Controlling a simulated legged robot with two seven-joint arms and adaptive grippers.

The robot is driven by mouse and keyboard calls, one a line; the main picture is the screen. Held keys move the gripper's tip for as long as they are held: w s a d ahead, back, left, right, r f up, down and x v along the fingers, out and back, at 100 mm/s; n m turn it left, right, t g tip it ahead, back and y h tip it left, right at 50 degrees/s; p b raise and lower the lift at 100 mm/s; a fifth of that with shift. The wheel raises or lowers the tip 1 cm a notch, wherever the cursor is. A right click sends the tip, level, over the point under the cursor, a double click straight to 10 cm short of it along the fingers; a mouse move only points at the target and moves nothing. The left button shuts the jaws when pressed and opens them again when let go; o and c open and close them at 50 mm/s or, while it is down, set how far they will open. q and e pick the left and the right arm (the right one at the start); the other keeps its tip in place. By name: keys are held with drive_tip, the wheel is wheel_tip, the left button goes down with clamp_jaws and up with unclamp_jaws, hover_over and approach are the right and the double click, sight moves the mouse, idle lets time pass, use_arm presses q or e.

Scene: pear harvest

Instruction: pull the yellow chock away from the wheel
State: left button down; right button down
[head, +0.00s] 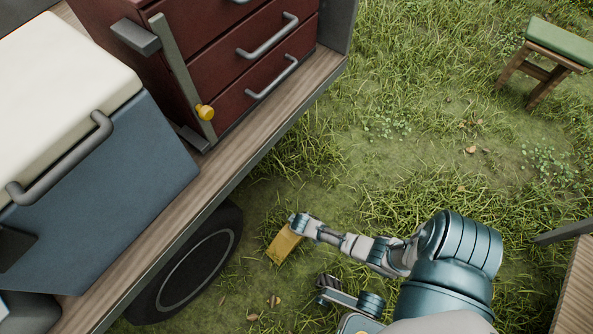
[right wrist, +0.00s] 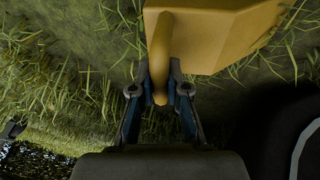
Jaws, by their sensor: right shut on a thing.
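The yellow chock (head: 284,246) is on or just above the grass, to the right of the cart's black wheel (head: 199,264). A strip of grass shows between chock and wheel in the head view. My right gripper (head: 298,223) is at the chock's upper end. In the right wrist view its two fingers (right wrist: 159,92) are shut on the chock's rounded handle, and the chock's body (right wrist: 215,35) spreads to the upper right. Part of the dark wheel (right wrist: 292,135) shows at lower right there. My left gripper (head: 330,290) is near the bottom edge; its jaw opening is unclear.
The cart's wooden deck (head: 225,172) overhangs the wheel and carries a blue cooler (head: 120,165) and a red drawer cabinet (head: 225,50). A green-topped stool (head: 560,42) stands far right. A wooden edge (head: 577,290) is at lower right. Open grass lies between.

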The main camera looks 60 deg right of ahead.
drive_tip(key=c, duration=1.1)
unclamp_jaws()
drive_tip(key=v, duration=1.2)
drive_tip(key=shift+w, duration=0.1)
